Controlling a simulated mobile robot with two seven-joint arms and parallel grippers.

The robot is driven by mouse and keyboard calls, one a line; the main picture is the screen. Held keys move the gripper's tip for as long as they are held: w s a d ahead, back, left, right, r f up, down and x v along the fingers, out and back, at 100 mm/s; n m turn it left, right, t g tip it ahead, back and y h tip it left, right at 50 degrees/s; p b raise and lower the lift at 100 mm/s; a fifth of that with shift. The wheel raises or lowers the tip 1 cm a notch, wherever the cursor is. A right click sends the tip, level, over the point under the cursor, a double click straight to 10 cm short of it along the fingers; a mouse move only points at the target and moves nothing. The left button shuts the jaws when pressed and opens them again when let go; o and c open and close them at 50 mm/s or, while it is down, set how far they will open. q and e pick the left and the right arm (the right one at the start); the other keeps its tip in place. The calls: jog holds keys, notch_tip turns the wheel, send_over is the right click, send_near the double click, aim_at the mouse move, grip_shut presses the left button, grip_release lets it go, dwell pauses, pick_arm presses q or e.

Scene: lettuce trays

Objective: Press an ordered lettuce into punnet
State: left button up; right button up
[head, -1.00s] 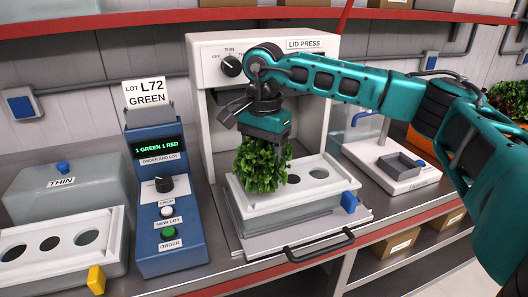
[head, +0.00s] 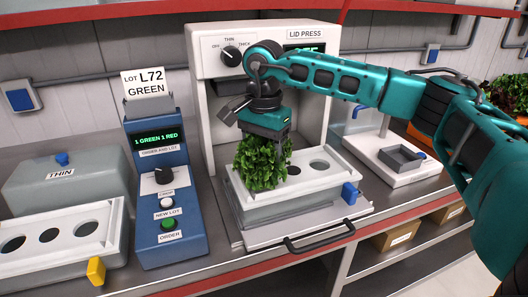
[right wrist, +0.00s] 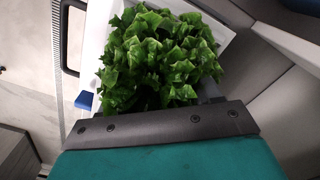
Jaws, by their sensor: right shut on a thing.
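My right gripper (head: 266,128) is shut on a leafy green lettuce (head: 262,164), which hangs upright below it. The lettuce is over the left part of the white-topped punnet (head: 310,191) on the lid press tray (head: 330,222); I cannot tell whether its base is in a hole. The leaves hide the left hole, while the middle and right holes show empty. In the right wrist view the lettuce (right wrist: 160,55) fills the space beyond the gripper (right wrist: 165,122). The lid press (head: 215,100) stands behind, its dial marked thin and thick. My left gripper is out of view.
A blue order post (head: 167,205) reads "1 GREEN 1 RED" and "LOT L72 GREEN". Another white-topped punnet (head: 105,247) and a grey box marked THIN (head: 60,196) stand at left. A scale (head: 385,165) is at right. A red-edged shelf (head: 90,17) runs above.

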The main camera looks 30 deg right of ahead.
jog(key=shift+f, duration=0.1)
dwell(0.3)
jog(key=shift+f, duration=0.25)
jog(key=shift+f+b, duration=0.5)
jog(key=shift+f, duration=0.05)
dwell(0.7)
jog(key=o, duration=1.3)
jog(key=shift+r, duration=0.1)
